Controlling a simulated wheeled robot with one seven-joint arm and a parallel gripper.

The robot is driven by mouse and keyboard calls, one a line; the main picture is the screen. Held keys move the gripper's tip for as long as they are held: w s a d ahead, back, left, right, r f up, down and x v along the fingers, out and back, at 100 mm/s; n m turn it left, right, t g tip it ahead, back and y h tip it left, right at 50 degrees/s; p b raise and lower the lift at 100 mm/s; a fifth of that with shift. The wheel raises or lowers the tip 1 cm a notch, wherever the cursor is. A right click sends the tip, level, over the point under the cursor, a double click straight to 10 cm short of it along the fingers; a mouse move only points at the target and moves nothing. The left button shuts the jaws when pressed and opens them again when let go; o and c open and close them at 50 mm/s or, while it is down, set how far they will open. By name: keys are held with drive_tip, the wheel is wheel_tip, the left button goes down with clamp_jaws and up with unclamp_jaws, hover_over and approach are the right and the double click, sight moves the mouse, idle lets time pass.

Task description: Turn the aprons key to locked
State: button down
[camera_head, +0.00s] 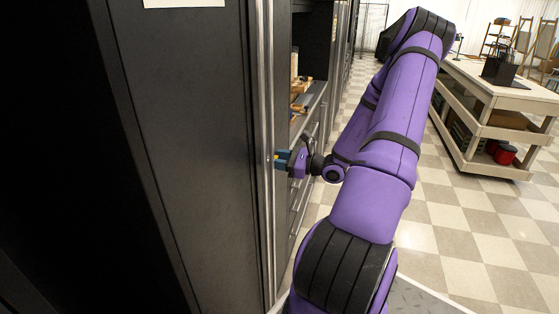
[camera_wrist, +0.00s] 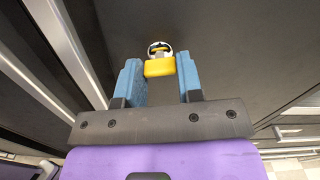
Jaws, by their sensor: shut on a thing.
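The aprons key shows its yellow head (camera_wrist: 160,68) in the wrist view, its far end at a round, pale-rimmed lock (camera_wrist: 160,47) on a dark cabinet front. The head lies flat across the picture. My gripper (camera_wrist: 160,75) has one blue finger on each side of the key head and is shut on it. In the head view my gripper (camera_head: 281,158) reaches the edge of the dark cabinet (camera_head: 190,150) from the right; the lock is hidden there. I cannot read any lock marking.
Open shelves (camera_head: 312,100) with small wooden items stand just beyond the cabinet edge. A pale workbench (camera_head: 500,92) with lower shelves stands at the right. The checkered floor (camera_head: 450,215) between is clear. A white paper (camera_head: 184,3) is on the cabinet, top left.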

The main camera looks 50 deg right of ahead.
drive_tip(key=shift+n, duration=7.5)
drive_tip(key=c, duration=0.8)
unclamp_jaws()
drive_tip(key=shift+o, duration=0.2)
drive_tip(key=v, duration=1.1)
drive_tip(key=shift+f, duration=0.1)
